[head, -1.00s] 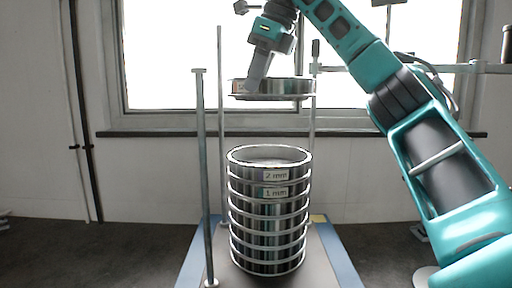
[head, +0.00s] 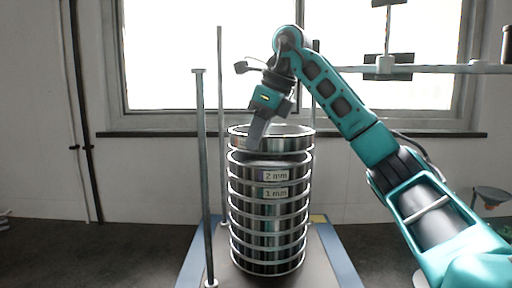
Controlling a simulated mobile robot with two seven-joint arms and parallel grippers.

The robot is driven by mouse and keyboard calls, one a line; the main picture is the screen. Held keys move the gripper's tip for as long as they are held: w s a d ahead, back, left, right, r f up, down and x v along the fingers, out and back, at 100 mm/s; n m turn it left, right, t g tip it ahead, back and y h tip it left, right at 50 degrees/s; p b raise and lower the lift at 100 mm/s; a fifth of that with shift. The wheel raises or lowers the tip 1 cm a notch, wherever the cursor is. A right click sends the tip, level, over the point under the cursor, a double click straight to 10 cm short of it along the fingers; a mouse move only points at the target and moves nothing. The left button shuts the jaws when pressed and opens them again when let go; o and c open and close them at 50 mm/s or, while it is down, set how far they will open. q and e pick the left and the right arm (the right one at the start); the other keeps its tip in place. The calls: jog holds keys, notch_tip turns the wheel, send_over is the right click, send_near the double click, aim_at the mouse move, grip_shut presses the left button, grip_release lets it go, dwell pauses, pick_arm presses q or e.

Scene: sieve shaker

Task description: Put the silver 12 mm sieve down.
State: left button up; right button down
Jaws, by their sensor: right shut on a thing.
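The silver sieve (head: 290,138) is a shallow metal ring just above the top of the sieve stack, nearly level. I cannot tell whether it touches the stack; a dark band shows between them. My right gripper (head: 257,140) points down and is shut on the sieve's near left rim. The stack (head: 268,215) of several silver sieves stands upright below, with the "2 mm" label on its top sieve and "1 mm" on the one under it. No label is readable on the held sieve. My left gripper is not in view.
The stack stands on a shaker base (head: 331,262) with blue edges. Upright rods rise around it, one close at the front left (head: 204,170). A horizontal bar (head: 440,69) runs at the upper right. A window lies behind.

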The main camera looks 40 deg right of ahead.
notch_tip(320, 180, down, 2)
jog(key=shift+f, duration=0.2)
jog(key=c, duration=1.2)
grip_release()
jog(key=v, duration=1.2)
